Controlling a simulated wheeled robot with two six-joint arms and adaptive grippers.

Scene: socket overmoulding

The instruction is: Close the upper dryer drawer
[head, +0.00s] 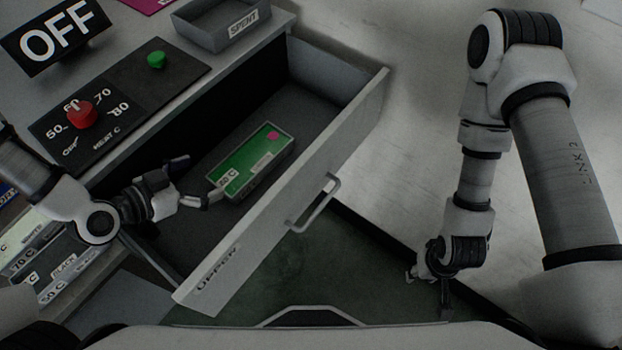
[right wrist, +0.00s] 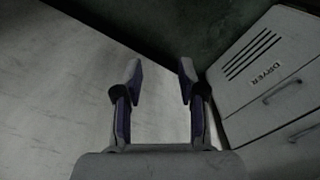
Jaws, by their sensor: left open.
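The upper dryer drawer (head: 345,130), a grey box labelled UPPER with a bar handle (head: 315,203) on its front, stands pulled out in the head view. A green-topped container (head: 250,160) with a pink dot and a white label lies inside it. My left gripper (head: 199,178) is open over the drawer's inside, just left of the container; one finger appears close to its near end, contact unclear. My right gripper (right wrist: 160,68) is open and empty in the right wrist view, fingers apart. In the head view it hangs low, right of the drawer and apart from its handle.
A control panel (head: 120,100) with a red knob and green button is on the dryer top, beside an OFF sign (head: 55,40) and a SPENT tray (head: 222,25). Labelled containers (head: 50,260) sit at left. The right wrist view shows a DRYER-labelled panel (right wrist: 250,75). Pale floor is clear.

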